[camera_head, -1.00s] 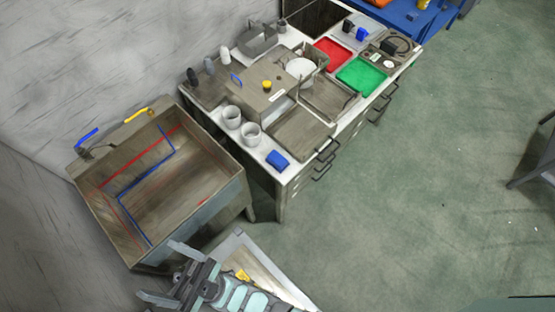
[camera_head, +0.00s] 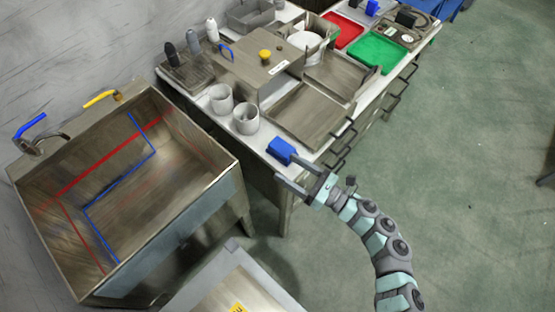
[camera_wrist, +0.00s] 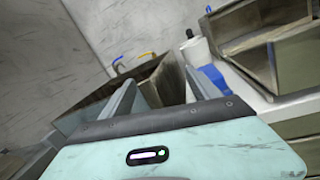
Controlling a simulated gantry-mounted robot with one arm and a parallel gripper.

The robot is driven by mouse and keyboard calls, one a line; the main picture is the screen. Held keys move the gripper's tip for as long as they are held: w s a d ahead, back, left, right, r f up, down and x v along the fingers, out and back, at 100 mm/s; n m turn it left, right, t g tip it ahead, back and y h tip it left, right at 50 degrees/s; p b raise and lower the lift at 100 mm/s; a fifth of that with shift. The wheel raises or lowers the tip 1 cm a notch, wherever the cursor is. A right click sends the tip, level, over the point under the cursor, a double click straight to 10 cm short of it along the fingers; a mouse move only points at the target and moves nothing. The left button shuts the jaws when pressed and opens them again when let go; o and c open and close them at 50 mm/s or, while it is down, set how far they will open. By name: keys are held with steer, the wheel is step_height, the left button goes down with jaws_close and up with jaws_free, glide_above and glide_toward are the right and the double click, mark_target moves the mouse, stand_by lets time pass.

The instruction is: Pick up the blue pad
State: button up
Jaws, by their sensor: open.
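The blue pad (camera_head: 281,151) lies on the white counter top at its near front corner, in the head view. In the wrist view the blue pad (camera_wrist: 212,78) shows just right of my right finger, partly hidden by it. My gripper (camera_head: 290,173) is open and empty, just in front of the pad and the counter edge in the head view. Its fingers point toward the counter. The fingers look apart from the pad, though the exact gap is hard to tell. In the wrist view my gripper (camera_wrist: 160,92) shows two spread fingers with the sink between them.
Two grey cups (camera_head: 246,118) stand behind the pad. A shallow metal tray (camera_head: 308,113) lies right of them. A large metal sink (camera_head: 190,230) stands to the left, with blue and yellow tap handles. Drawer handles (camera_head: 337,150) stick out from the counter front.

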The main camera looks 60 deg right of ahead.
steer(key=n+g+h+b, duration=0.1)
steer(key=h, duration=0.1)
glide_toward(286, 149)
steer(key=a, duration=0.1)
steer(key=shift+g, duration=0.3)
steer(key=x, duration=1)
steer(key=shift+w+d+r, duration=0.1)
steer(key=shift+d+r, duration=0.2)
steer(key=shift+d, duration=0.15)
steer(key=shift+f, duration=0.1)
steer(key=c, duration=1.5)
